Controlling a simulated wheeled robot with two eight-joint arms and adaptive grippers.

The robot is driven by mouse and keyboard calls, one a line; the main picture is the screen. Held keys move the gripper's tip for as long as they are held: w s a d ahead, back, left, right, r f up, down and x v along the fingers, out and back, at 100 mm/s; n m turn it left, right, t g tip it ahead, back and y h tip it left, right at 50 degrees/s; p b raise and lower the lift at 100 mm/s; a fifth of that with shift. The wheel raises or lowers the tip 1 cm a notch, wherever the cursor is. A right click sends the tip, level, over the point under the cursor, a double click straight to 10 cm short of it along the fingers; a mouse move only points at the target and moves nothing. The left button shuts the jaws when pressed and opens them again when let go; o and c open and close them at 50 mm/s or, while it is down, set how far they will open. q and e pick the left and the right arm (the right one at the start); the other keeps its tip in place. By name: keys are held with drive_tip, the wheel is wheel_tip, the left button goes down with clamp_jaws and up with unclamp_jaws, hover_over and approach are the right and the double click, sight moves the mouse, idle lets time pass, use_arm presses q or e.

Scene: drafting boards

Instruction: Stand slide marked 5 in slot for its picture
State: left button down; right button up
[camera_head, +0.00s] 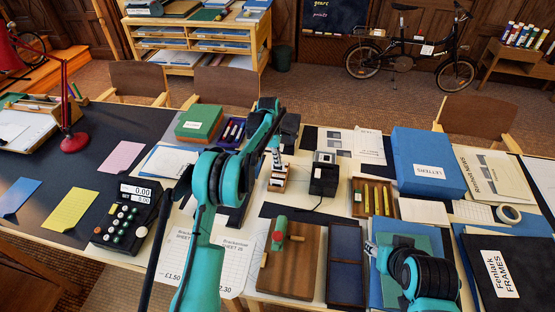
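A small light wooden holder (278,178) with pale and dark upright pieces, possibly slides, stands near the middle of the table. No number 5 can be read, and I cannot tell which slot has which picture. My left gripper (274,154) points down just above and behind this holder, its fingers small and partly hidden by my arm. I cannot tell if it holds a slide. My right gripper (371,249) is low at the front right, over the blue and green folders, mostly hidden by its own arm. A sheet with grey pictures (337,142) lies behind.
A black device (324,174) with a cable stands right of the holder. A tray of coloured sticks (373,196), a blue letters box (427,162) and a wooden board (290,262) crowd the right side. A till (127,216) stands left. The dark mat (95,150) has free room.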

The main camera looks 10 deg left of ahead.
sight(278, 170)
use_arm(q)
drive_tip(key=shift+f+b, duration=1.8)
drive_tip(key=shift+f, duration=1.3)
drive_tip(key=c, duration=1.6)
unclamp_jaws()
drive_tip(key=shift+c, duration=0.2)
drive_tip(key=r, duration=0.4)
drive_tip(key=a+r, duration=0.1)
drive_tip(key=r, duration=0.7)
drive_tip(key=shift+a, duration=0.25)
